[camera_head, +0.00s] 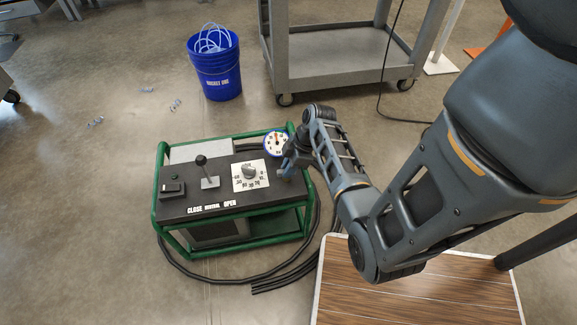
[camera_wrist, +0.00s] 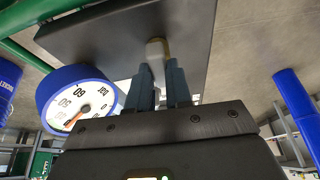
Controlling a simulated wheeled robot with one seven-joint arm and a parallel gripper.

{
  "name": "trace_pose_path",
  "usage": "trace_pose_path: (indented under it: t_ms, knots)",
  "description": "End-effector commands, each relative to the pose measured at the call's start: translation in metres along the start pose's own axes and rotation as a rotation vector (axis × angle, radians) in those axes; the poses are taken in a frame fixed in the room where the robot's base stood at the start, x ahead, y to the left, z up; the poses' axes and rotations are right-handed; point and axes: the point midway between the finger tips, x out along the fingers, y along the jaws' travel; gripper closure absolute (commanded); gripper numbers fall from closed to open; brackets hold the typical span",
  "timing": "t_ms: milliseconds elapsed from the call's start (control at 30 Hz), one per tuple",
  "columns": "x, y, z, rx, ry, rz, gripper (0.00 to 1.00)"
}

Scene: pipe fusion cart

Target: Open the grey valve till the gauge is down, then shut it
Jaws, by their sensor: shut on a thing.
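The valve (camera_wrist: 157,48) shows in the wrist view as a short tan-grey stem on the dark panel of the cart. My gripper (camera_wrist: 160,88) has its two fingers on either side of the valve, shut on it, and they hide most of it. In the head view my gripper (camera_head: 290,164) is at the right end of the cart, and the valve's turn cannot be told. The gauge (camera_head: 276,144) is a white dial with a blue rim, just left of my gripper. It also shows in the wrist view (camera_wrist: 84,106), with a red needle low on the dial; its exact reading is unclear.
A blue bucket (camera_head: 215,75) and a grey trolley (camera_head: 345,70) stand behind.

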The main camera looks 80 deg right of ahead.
Motion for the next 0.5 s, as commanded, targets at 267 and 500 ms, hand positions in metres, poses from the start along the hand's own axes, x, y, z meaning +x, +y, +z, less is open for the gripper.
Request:
trace_pose_path:
  t_ms: [267, 500]
  knots:
    - [-0.0027, -0.0030, -0.0021, 0.167, 0.000, 0.066, 1.00]
    - [-0.0025, -0.0047, -0.0026, 0.374, -0.001, 0.151, 1.00]
